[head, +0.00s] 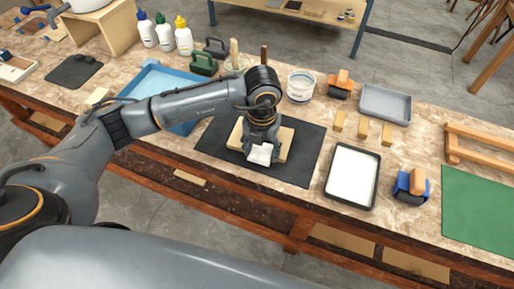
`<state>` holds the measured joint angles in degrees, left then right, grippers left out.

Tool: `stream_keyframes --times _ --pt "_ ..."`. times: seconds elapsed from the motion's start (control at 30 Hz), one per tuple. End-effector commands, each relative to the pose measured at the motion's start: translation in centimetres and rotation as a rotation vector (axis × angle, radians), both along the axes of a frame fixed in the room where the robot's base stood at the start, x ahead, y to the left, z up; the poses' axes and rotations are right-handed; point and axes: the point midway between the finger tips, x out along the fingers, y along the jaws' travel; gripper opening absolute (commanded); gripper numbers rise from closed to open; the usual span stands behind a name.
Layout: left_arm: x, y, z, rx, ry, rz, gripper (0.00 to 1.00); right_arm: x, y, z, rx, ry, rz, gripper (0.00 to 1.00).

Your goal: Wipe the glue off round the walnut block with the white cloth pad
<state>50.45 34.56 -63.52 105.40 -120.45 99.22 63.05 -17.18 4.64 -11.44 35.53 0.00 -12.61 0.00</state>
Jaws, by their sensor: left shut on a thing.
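My left gripper (262,138) points down over the dark mat and is shut on the white cloth pad (261,155). The pad is at the front of a pale tan board (286,146) lying on the mat. Whether the pad touches the board I cannot tell. The gripper and wrist cover the middle of the board. I cannot make out the walnut block or any glue there; they may be hidden behind the gripper. My right gripper is not in view.
The dark mat (217,139) lies on the workbench. A black-rimmed tray of white material (352,176) and a blue-strapped roller-like tool (410,187) stand to the right. A blue tray (160,83) lies behind my left forearm. Small tan blocks, a white tub (300,86) and a grey tray (385,103) stand behind.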

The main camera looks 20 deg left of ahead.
Motion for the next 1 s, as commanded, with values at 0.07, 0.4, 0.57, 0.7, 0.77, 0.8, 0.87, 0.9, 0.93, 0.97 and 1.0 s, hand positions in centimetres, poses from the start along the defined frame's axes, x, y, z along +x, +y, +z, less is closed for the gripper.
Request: stream_keyframes --times 0.07,0.4,0.57,0.7,0.77,0.8,0.87,0.9,0.93,0.97,1.0 --pt "0.0 -0.4 -0.1 0.000 0.000 0.000 0.32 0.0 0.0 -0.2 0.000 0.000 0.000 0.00" --pt "0.0 -0.5 0.0 0.001 0.000 0.001 0.32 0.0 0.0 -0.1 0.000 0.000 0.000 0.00" --pt "-0.2 -0.5 0.6 0.000 -0.001 0.000 0.32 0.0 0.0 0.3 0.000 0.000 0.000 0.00" --pt "-0.6 -0.5 1.6 0.000 0.000 -0.001 0.32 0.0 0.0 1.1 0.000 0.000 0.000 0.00" --pt "-0.9 -0.5 2.0 0.000 0.000 0.000 0.32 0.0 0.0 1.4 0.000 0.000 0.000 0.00" --pt "-1.0 -0.6 2.3 0.000 0.000 0.000 0.32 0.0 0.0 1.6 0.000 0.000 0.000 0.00" --pt "-1.2 -0.6 2.7 0.000 0.000 0.000 0.32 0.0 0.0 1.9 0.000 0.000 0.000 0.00" --pt "-1.3 -0.6 2.9 0.000 0.000 0.000 0.32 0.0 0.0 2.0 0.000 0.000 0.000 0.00" --pt "-1.4 -0.6 3.0 0.000 0.000 0.000 0.32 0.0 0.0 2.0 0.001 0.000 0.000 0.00" --pt "-1.5 -0.6 3.0 -0.001 0.000 0.000 0.32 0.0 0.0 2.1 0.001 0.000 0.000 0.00" --pt "-1.5 -0.6 3.1 -0.001 0.000 0.000 0.32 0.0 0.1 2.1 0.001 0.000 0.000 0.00"
